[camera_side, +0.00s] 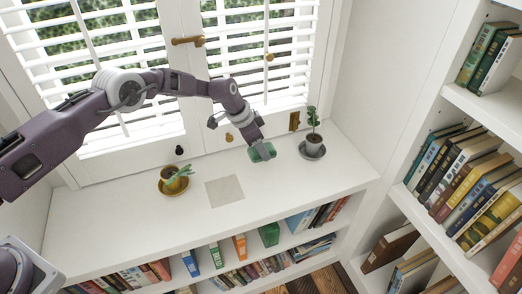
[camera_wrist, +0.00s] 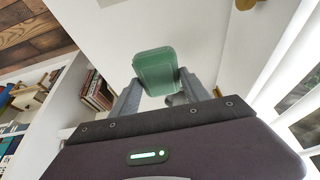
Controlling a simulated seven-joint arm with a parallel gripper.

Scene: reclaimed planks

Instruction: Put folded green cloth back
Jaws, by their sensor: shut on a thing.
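The folded green cloth (camera_side: 262,152) is at my gripper (camera_side: 260,147) in the side view, over the white shelf top between the grey square patch and the right-hand plant. In the wrist view the cloth (camera_wrist: 155,70) sits between the two grey fingers of my gripper (camera_wrist: 158,88). My gripper is shut on it. I cannot tell whether the cloth touches the shelf top or hangs just above it. The flat grey square (camera_side: 225,190) lies bare on the shelf top, left of the cloth.
A potted plant on a dark saucer (camera_side: 312,148) stands close to the right of the cloth. Shuttered windows are behind. A bookcase (camera_side: 462,190) rises at right. The front shelf top is clear.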

